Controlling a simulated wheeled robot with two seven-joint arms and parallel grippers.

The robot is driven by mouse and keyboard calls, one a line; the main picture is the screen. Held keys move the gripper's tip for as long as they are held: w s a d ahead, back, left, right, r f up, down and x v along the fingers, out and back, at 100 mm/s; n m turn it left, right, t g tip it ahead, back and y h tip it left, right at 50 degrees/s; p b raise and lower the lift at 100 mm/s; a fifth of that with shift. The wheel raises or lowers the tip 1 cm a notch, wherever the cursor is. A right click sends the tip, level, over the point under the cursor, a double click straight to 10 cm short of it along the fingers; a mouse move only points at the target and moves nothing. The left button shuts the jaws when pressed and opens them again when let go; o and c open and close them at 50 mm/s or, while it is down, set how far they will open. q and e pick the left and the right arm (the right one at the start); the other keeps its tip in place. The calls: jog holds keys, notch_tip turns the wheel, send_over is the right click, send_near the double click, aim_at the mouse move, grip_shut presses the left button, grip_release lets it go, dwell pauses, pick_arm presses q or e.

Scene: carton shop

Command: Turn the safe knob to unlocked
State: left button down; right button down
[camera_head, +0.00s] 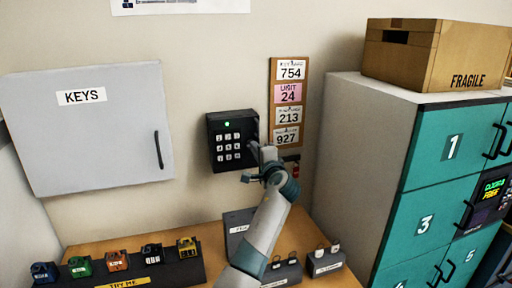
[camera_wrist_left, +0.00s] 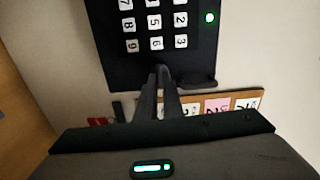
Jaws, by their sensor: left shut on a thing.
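The safe (camera_head: 227,140) is a black box on the wall with a white-button keypad and a lit green light. My left gripper (camera_head: 256,152) is at the safe's right side. In the wrist view its fingers (camera_wrist_left: 161,72) are close together at the safe's edge, shut on a dark lever-like part, the safe knob (camera_wrist_left: 198,83). The fingers hide much of the knob, and its exact angle is hard to tell. My right gripper is not in view.
A board of number cards (camera_head: 289,67) hangs close right of the safe. A grey KEYS cabinet (camera_head: 110,135) is at the left. Below, a wooden desk (camera_head: 330,282) holds a row of coloured items (camera_head: 115,261) and small dark blocks. Teal lockers (camera_head: 425,160) stand at the right.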

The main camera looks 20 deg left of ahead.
pick_arm(q)
jog(key=shift+r+m, duration=0.1)
jog(key=shift+m, duration=0.2)
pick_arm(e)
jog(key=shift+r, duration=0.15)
pick_arm(q)
jog(key=c, duration=1.9)
grip_release()
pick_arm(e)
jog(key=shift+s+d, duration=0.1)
